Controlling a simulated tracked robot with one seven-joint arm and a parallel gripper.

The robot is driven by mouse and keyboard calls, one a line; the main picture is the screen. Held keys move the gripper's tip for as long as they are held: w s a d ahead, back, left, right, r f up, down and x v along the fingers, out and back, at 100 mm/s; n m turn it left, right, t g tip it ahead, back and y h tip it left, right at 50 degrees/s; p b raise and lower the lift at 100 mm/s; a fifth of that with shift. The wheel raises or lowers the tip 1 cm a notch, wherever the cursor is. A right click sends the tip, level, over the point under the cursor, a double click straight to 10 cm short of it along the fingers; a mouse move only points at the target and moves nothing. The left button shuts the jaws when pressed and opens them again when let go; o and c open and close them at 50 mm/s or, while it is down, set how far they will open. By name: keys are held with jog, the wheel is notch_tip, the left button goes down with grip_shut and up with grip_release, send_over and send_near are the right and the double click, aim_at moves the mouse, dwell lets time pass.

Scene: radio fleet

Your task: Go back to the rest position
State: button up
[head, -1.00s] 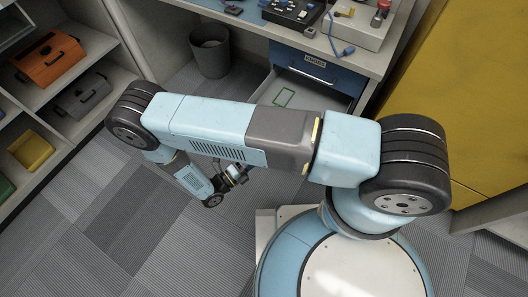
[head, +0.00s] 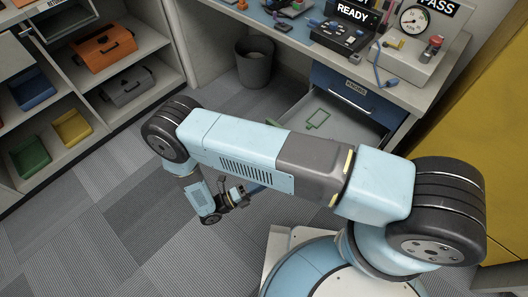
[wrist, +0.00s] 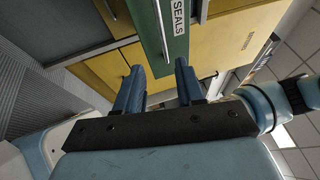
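My gripper (wrist: 158,88) shows in the wrist view with its two blue fingers apart and nothing between them. Behind the fingers is a green drawer front (wrist: 172,30) labelled SEALS, on a yellow cabinet. In the head view my light blue arm is folded across the middle, with the wrist hanging low over the floor. My gripper (head: 240,197) is small and partly hidden by the arm there, clear of the furniture.
A drawer labelled KNOBS (head: 362,128) stands open under the workbench. A grey bin (head: 254,64) is beside it. Shelves with an orange case (head: 103,47) and coloured trays are at left, a yellow cabinet (head: 485,130) at right. Carpet at lower left is clear.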

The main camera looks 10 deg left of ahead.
jog(key=w+d+r+m+g+y, duration=0.1)
jog(key=w+r+m+g, duration=0.35)
jog(key=r, duration=0.55)
jog(key=w+d+r+m+g+y, duration=0.1)
jog(key=w+r+m+g+y, duration=0.1)
jog(key=w+r+m+g, duration=0.5)
jog(key=w+d+r+m+g+y, duration=0.1)
jog(key=w+r+m, duration=0.35)
jog(key=r, duration=0.75)
jog(key=d+r+m+y, duration=0.5)
jog(key=d+r+m, duration=0.35)
jog(key=r, duration=0.45)
jog(key=d+r+m+y, duration=0.4)
jog(key=d+r+m, duration=0.3)
jog(key=d+r, duration=0.4)
jog(key=s+d+r+m+t+y, duration=0.3)
jog(key=s+d+r+m+t, duration=0.3)
jog(key=s+d+r+m, duration=0.4)
jog(key=shift+s+r+m+t, duration=0.35)
jog(key=shift+s+r, duration=0.05)
jog(key=shift+s, duration=0.85)
